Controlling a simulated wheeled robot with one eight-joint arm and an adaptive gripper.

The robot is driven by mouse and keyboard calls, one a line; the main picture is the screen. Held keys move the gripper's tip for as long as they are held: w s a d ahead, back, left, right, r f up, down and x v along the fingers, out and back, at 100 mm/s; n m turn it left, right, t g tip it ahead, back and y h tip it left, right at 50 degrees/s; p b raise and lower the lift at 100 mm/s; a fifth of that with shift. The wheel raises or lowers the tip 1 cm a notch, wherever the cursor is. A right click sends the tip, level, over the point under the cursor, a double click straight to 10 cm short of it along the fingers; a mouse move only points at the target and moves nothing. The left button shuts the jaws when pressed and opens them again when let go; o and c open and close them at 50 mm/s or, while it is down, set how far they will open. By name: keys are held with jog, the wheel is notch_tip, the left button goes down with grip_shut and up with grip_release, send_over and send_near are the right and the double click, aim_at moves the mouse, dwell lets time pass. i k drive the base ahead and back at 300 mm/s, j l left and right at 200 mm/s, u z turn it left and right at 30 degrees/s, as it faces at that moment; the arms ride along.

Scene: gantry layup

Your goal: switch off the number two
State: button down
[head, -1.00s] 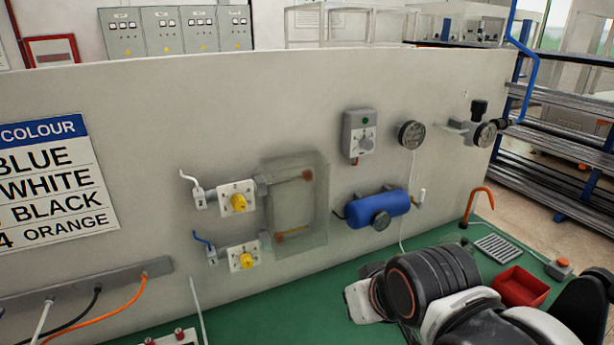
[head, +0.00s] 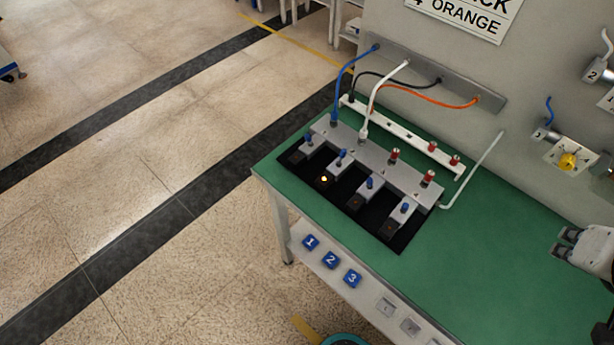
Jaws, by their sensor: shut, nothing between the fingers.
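A switch unit (head: 374,165) sits on the green bench at centre, with several blue-tipped toggles in a row. The second toggle from the left (head: 342,155) stands behind a lit yellow lamp (head: 324,179); the other lamps look dark. A blue cable (head: 340,85) and a white cable (head: 376,92) plug into the unit's first two posts; red posts follow. My gripper (head: 562,245) is shut and empty at the right edge, above the bench and apart from the unit.
Blue tags (head: 330,259) marked 1, 2 and 3 lie on the ledge below the bench front, beside grey blocks (head: 386,306). Green bench right of the unit is clear.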

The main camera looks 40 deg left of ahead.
aim_at(343, 152)
jog(key=u, duration=1.4)
